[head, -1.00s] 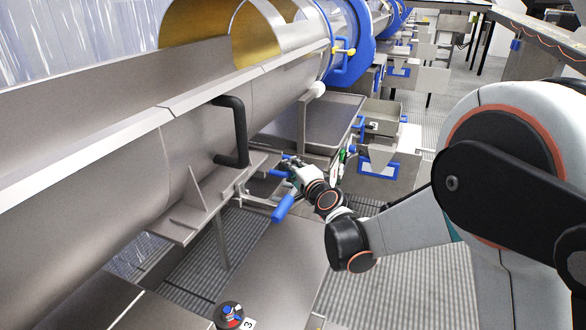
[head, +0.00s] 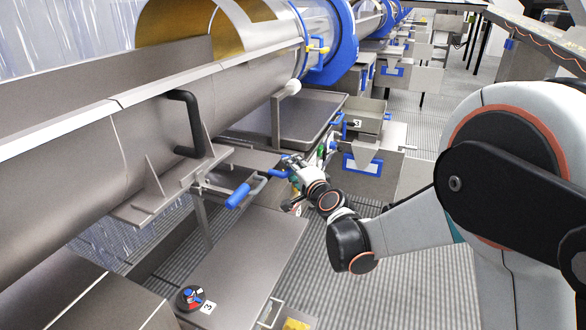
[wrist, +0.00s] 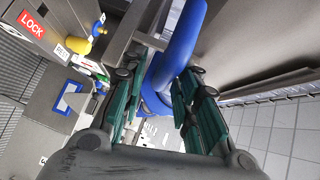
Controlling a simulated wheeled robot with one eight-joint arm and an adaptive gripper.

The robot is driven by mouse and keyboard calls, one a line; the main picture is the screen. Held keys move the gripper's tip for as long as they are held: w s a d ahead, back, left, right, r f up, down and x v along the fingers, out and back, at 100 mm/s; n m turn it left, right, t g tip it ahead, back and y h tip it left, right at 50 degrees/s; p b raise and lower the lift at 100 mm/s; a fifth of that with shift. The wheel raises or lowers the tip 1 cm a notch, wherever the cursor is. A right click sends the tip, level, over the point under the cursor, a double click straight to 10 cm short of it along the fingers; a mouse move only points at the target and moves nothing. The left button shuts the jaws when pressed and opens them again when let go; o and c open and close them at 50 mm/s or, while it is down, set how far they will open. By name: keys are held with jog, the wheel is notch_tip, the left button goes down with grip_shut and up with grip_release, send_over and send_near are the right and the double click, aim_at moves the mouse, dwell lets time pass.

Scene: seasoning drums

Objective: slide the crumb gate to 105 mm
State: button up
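The blue handle (head: 278,173), which appears to be the crumb gate's, sits at the fingers of my gripper (head: 290,163) below the big steel drum. In the wrist view, a curved blue bar (wrist: 181,45) runs down between the green fingers of my gripper (wrist: 162,90), which are close on both sides of it. The gripper looks shut on this handle, though the exact contact is partly hidden. The gate plate is not clearly distinguishable, and no millimetre scale is readable.
A second blue-gripped lever (head: 238,195) sticks out left of my gripper. A black handle (head: 190,122) is on the drum. A steel cabinet top with a red and blue knob (head: 190,298) is below. A red LOCK label (wrist: 31,24) shows in the wrist view.

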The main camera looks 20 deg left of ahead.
dwell(0.3)
jog(key=v, duration=1.2)
jog(key=shift+a, duration=0.1)
